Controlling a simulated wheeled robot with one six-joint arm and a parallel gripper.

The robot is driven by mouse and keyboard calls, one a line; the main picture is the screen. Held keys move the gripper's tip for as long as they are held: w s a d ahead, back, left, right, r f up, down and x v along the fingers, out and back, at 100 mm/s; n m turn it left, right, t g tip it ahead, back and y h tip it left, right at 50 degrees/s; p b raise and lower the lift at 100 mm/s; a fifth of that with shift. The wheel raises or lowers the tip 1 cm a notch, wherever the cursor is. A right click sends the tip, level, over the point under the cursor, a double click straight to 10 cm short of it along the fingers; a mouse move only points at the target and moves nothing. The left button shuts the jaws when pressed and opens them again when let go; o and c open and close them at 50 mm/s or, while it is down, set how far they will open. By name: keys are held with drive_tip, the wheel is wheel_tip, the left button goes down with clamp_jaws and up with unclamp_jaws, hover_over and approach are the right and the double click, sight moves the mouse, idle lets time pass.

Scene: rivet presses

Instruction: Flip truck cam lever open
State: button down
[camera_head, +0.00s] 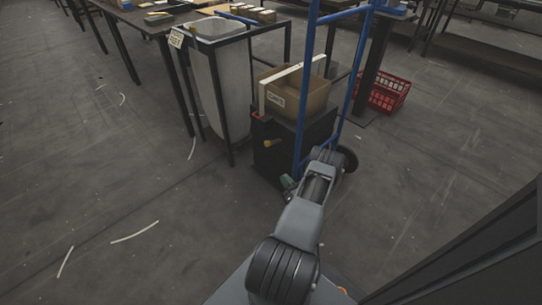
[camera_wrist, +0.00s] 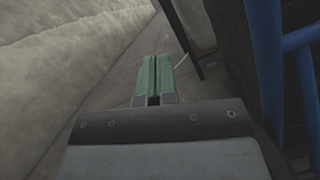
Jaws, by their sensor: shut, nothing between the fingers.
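The truck has a blue tubular frame (camera_head: 306,90) that stands upright, and dark wheels at its foot. A black box-like body (camera_head: 275,170) sits against the frame. A small tan-orange handle (camera_head: 272,142) juts from the body's near side; I cannot tell for sure whether it is the cam lever. My gripper (camera_head: 288,181) is low beside the truck's foot, below and right of that handle and apart from it. In the wrist view its green fingers (camera_wrist: 157,60) are together and empty. The blue frame (camera_wrist: 265,60) passes on the right there; no lever shows.
An open cardboard box (camera_head: 310,97) sits on the black body. A pale bin (camera_head: 225,95) in a dark metal stand is close on the left. A red crate (camera_head: 388,92) is behind right. Workbenches line the back. Floor at left is clear except for pale strips (camera_head: 135,232).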

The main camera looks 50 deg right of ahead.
sight(273, 142)
drive_tip(key=shift+w, duration=0.1)
drive_tip(key=s+r+b+x, duration=0.1)
drive_tip(key=r+b+x, duration=0.1)
drive_tip(key=x, duration=1)
drive_tip(key=shift+w+d+r+b, duration=0.4)
drive_tip(key=shift+d+r+b, duration=0.05)
drive_tip(key=shift+b, duration=0.35)
